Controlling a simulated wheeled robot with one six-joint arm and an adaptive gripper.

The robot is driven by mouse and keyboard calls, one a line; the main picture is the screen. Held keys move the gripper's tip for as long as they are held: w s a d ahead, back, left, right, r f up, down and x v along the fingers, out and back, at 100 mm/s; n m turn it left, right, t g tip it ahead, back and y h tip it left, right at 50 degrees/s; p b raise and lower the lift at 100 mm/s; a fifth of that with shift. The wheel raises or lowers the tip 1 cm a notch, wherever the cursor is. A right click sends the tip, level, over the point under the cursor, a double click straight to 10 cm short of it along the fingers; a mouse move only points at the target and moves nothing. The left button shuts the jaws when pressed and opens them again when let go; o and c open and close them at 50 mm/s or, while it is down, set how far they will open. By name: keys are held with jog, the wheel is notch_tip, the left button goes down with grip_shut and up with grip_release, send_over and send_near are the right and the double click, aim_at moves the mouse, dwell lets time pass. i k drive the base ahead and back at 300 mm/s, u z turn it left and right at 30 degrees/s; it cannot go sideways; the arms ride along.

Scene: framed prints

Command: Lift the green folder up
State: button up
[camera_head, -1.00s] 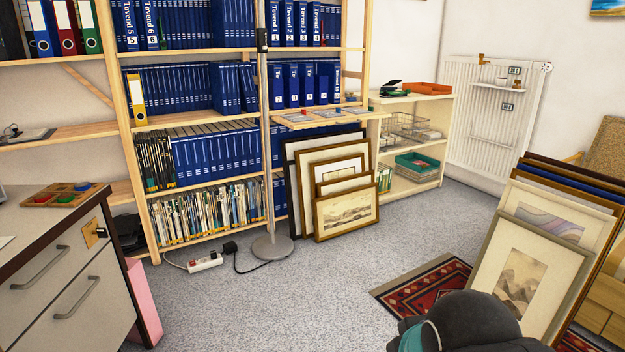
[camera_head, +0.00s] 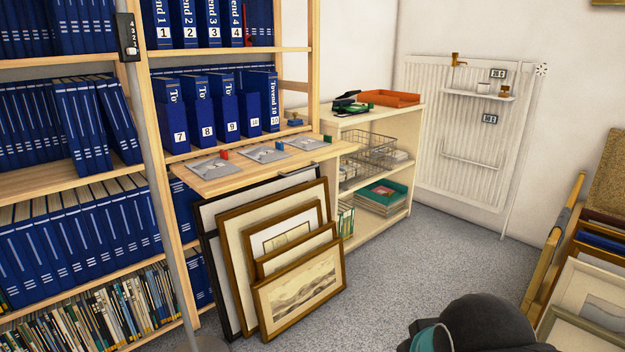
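No green binder like the one at the top left a second ago is in view now. Green items in view are a teal-green tray (camera_head: 383,194) on the low shelf unit, green-and-white spines (camera_head: 345,219) upright in its lower left part, and a small green and black item (camera_head: 351,104) on its top. I cannot tell whether any of these is the green folder. The dark rounded part with a teal band at the bottom edge looks like my arm; my gripper's fingers are not in view.
A wooden bookcase with blue binders (camera_head: 242,115) fills the left. Framed prints (camera_head: 300,290) lean below its pull-out board (camera_head: 238,171). An orange tray (camera_head: 390,98) is on the low unit. More frames (camera_head: 590,300) stand at right. Grey floor (camera_head: 430,260) is clear between.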

aim_at(353, 107)
jog(key=z, duration=0.1)
jog(key=i, duration=1.05)
jog(key=z, duration=0.7)
jog(key=i, duration=2.15)
jog(key=u, duration=1.95)
